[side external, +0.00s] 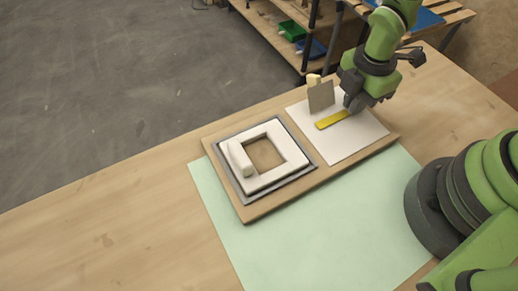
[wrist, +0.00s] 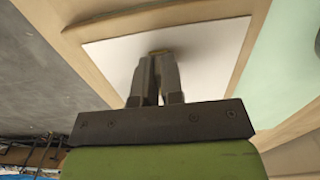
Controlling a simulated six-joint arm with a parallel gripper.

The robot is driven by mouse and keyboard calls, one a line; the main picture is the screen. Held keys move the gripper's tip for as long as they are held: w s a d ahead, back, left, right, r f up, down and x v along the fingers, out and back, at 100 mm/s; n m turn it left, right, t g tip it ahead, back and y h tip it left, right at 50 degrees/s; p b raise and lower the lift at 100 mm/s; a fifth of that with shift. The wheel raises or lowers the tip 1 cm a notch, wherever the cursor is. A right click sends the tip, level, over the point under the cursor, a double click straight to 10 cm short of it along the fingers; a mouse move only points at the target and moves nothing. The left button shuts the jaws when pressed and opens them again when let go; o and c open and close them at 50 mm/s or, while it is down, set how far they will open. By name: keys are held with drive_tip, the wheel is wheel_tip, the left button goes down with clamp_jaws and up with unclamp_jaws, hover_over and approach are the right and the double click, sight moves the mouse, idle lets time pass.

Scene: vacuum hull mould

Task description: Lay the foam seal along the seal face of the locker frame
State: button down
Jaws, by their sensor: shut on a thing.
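The locker frame is a white square ring (side external: 290,151) with an open middle, set in a dark grey border on a wooden board. A flat yellow strip (side external: 330,121), which looks like the foam seal, is over the white sheet to the right of the frame. My gripper (side external: 353,104) is at the strip's right end, low over the sheet. In the wrist view my gripper (wrist: 156,62) has its fingers close together, with a dull yellow bit (wrist: 159,52) at their tips. The fingers hide most of the strip there.
A white rounded piece (side external: 239,159) lies on the frame's left side. The white sheet (side external: 350,145) is otherwise bare. The green mat (side external: 300,235) in front is clear.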

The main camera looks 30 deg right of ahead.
drive_tip(key=shift+r, duration=0.1)
idle(0.3)
drive_tip(key=shift+r, duration=2.65)
drive_tip(key=shift+a+m, duration=0.5)
drive_tip(key=shift+a, duration=0.05)
drive_tip(key=a+m, duration=0.5)
drive_tip(key=a+r+m, duration=0.1)
drive_tip(key=a+m, duration=0.1)
drive_tip(key=shift+s+a+m, duration=0.3)
drive_tip(key=shift+s+m, duration=0.1)
drive_tip(key=s+a+m, duration=0.1)
drive_tip(key=a+m, duration=0.1)
drive_tip(key=s+a+m, duration=0.1)
drive_tip(key=a+m, duration=0.1)
drive_tip(key=m, duration=0.1)
drive_tip(key=a+m, duration=0.2)
drive_tip(key=shift+s+a+r+m, duration=0.35)
drive_tip(key=shift+s+a+m, duration=0.4)
drive_tip(key=shift+a+m, duration=0.15)
drive_tip(key=shift+m, duration=0.2)
